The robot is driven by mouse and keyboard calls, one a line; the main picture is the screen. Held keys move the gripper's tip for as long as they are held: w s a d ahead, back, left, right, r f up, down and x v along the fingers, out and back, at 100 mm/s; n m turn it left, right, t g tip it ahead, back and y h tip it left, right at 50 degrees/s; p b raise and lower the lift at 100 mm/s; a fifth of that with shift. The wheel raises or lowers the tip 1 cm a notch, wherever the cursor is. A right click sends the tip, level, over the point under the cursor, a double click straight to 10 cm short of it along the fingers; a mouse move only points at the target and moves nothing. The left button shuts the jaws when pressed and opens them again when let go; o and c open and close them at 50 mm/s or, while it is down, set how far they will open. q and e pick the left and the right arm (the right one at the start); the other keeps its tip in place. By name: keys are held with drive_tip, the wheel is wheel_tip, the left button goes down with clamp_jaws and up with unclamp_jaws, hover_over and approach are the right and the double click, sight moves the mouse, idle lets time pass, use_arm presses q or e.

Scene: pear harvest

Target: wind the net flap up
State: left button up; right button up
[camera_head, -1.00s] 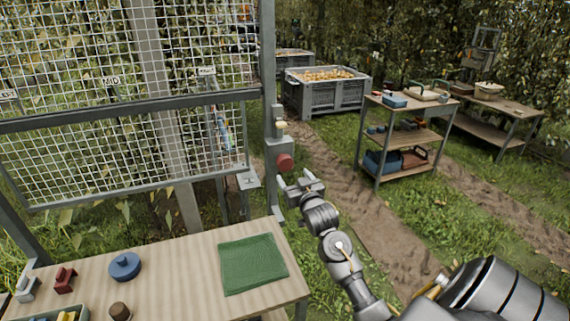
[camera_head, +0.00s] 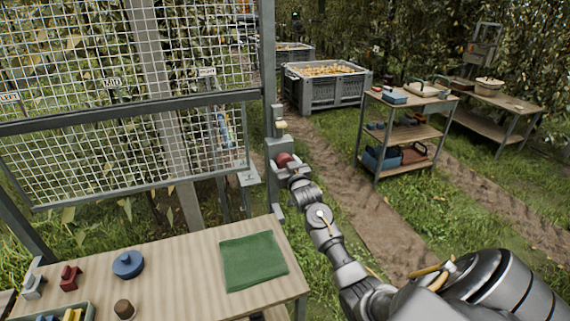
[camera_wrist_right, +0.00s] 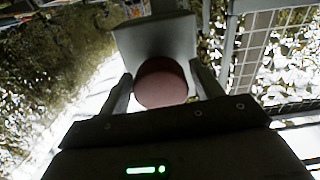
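The net flap (camera_head: 140,185) is a white wire mesh in a grey frame at the left of the head view, hanging behind the table. A grey box (camera_head: 275,148) on the post at its right carries a round red knob (camera_head: 284,159). My right gripper (camera_head: 291,171) is at the knob and partly covers it. In the right wrist view, the red knob (camera_wrist_right: 160,83) sits between the two spread fingers (camera_wrist_right: 161,84), in front of the grey box (camera_wrist_right: 155,38). The fingers are very close to its sides; firm contact is not clear. My left gripper is out of view.
A wooden table (camera_head: 190,265) in front holds a green cloth (camera_head: 254,261), a blue round piece (camera_head: 128,264) and small parts. A crate of pears (camera_head: 325,92) and a shelf cart (camera_head: 410,135) stand behind. Dirt and grass lie open between.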

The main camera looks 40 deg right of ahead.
drive_tip(key=c, duration=0.7)
drive_tip(key=shift+m, duration=0.4)
drive_tip(key=o, duration=0.9)
drive_tip(key=shift+o, duration=0.2)
drive_tip(key=b+v, duration=0.2)
drive_tip(key=v, duration=0.8)
drive_tip(key=shift+s+b, duration=0.35)
drive_tip(key=shift+a, duration=0.2)
